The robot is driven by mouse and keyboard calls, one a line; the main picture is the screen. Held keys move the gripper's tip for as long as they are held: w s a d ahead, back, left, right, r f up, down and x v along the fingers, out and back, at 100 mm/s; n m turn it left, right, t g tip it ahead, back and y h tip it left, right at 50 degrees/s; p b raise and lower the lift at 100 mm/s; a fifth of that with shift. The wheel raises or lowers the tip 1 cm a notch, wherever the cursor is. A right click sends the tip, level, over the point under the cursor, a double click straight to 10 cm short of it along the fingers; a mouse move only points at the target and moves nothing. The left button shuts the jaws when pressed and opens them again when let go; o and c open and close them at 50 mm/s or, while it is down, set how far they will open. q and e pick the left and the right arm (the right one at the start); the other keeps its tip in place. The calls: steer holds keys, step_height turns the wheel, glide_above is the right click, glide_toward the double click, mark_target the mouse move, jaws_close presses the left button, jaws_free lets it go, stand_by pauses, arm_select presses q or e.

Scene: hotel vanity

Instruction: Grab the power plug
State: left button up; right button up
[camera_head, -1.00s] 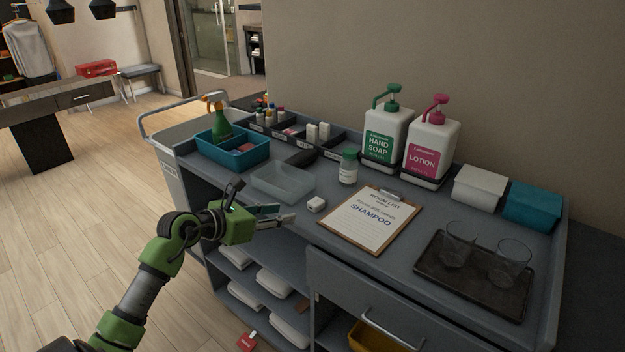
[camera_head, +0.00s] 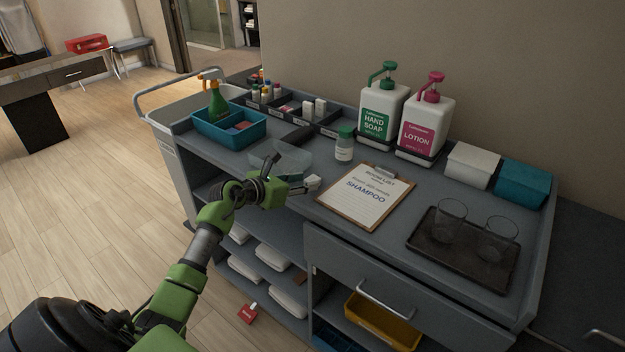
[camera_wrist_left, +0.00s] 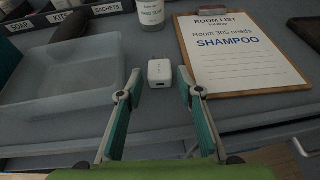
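The power plug (camera_wrist_left: 159,73) is a small white block lying on the grey cart top, left of the clipboard. In the head view the power plug (camera_head: 313,182) shows just past my left gripper (camera_head: 300,187), which partly hides the area. In the left wrist view my left gripper (camera_wrist_left: 158,76) is open, its teal-lined fingers on either side of the plug, with gaps visible to both sides. Whether the fingertips are level with the plug in height is hard to tell. My right gripper is not in view.
The clipboard (camera_head: 366,197) lies right of the plug. A clear tray (camera_wrist_left: 62,80) is close on the left. A small white bottle with a green cap (camera_head: 344,144) stands behind. Pump bottles, a dark tray (camera_head: 462,247) with glasses and a teal caddy (camera_head: 230,131) occupy the rest.

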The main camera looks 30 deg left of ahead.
arm_select(q)
steer(key=shift+x, duration=1.45)
steer(key=shift+s, duration=0.1)
steer(key=c, duration=0.8)
steer(key=shift+a, duration=0.1)
